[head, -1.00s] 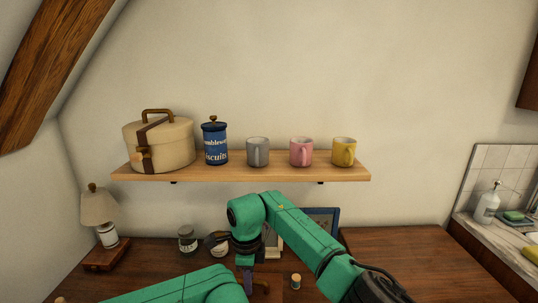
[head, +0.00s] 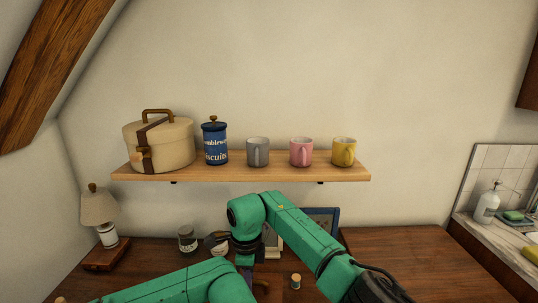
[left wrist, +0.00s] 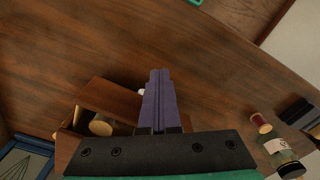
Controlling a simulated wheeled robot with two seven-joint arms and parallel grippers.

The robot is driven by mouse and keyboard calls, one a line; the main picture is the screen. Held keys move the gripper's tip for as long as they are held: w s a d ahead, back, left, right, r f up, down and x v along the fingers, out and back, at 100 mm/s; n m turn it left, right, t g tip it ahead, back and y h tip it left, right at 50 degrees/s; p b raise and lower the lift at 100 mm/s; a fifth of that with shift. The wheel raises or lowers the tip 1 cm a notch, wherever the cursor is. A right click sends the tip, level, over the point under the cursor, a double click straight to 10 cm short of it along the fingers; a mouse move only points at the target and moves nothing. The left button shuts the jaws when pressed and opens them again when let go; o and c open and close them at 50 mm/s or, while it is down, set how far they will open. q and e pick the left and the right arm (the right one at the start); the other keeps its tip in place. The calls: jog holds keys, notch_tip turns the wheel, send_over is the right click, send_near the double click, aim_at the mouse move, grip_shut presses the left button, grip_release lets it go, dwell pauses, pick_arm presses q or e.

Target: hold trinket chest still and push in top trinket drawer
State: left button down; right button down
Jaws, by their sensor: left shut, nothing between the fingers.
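My left gripper (left wrist: 158,105) is shut and empty in the left wrist view, its purple fingers over the desk beside a brown wooden chest (left wrist: 118,97). The chest shows an opening with round pale pieces (left wrist: 101,125) at its lower left; I cannot tell which drawer this is. The fingers overlap the chest's right side in the picture; contact cannot be told. In the head view my right gripper (head: 246,275) points down at the desk, its fingertips unclear. My arms hide most of the chest there. My left gripper cannot be made out in the head view.
A desk lamp (head: 98,210), a dark-lidded jar (head: 187,240) and a blue picture frame (head: 328,222) stand on the desk (head: 400,265). A small spool (head: 295,281) is near my right arm. A shelf (head: 240,174) with mugs hangs above. The desk's right part is clear.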

pick_arm(q)
jog(key=shift+w, duration=2.2)
jog(key=shift+s, duration=2)
pick_arm(e)
jog(key=shift+f, duration=0.1)
pick_arm(q)
notch_tip(320, 180, up, 8)
pick_arm(e)
jog(key=c, duration=0.8)
grip_release()
jog(key=shift+o, duration=0.2)
